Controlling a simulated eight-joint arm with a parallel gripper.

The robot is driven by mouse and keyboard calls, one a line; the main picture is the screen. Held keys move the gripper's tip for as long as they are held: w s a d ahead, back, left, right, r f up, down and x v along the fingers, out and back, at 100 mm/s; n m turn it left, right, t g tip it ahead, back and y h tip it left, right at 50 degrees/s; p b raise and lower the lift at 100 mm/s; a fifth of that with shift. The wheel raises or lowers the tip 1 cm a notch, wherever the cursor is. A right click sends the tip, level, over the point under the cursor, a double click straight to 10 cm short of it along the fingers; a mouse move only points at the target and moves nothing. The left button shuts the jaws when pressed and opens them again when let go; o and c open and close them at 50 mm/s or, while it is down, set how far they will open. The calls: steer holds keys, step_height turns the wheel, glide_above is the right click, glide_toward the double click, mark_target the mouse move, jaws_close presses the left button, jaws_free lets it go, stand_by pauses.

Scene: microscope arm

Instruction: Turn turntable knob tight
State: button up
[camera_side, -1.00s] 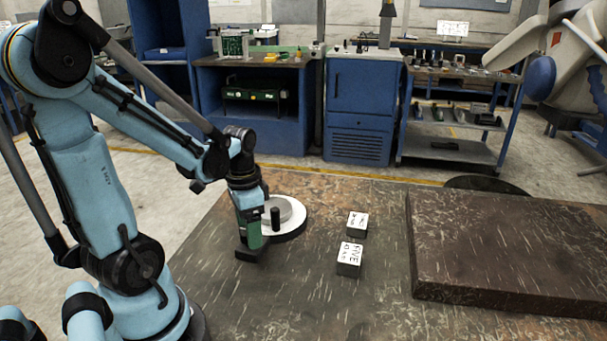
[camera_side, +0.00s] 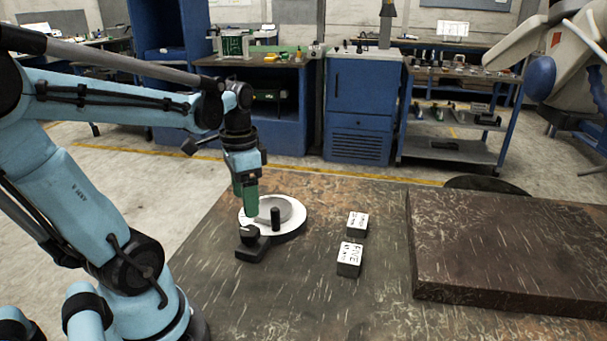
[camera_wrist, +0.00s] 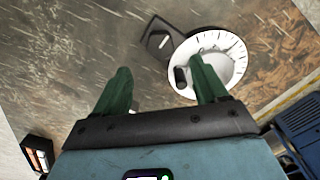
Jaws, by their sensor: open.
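The turntable is a white disc (camera_side: 293,222) on a dark base, near the left part of the table. A short black post (camera_side: 275,216) stands on it. A black knob (camera_side: 248,236) sits on a dark bracket (camera_side: 252,252) at the disc's front left. My gripper (camera_side: 250,208) is above and just behind the knob, apart from it, with green fingers pointing down. In the wrist view the gripper (camera_wrist: 161,80) has its fingers wide apart with nothing between them. There the knob (camera_wrist: 158,41) lies beyond the gap, and the right finger overlaps the ticked disc (camera_wrist: 241,62).
Two metal blocks with white lettered tops (camera_side: 357,223) (camera_side: 349,258) stand right of the turntable. A thick dark slab (camera_side: 500,250) fills the right of the table (camera_side: 300,310). The front middle is clear. Blue cabinets (camera_side: 362,105) stand behind.

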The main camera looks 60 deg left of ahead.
steer(key=shift+r, duration=2.05)
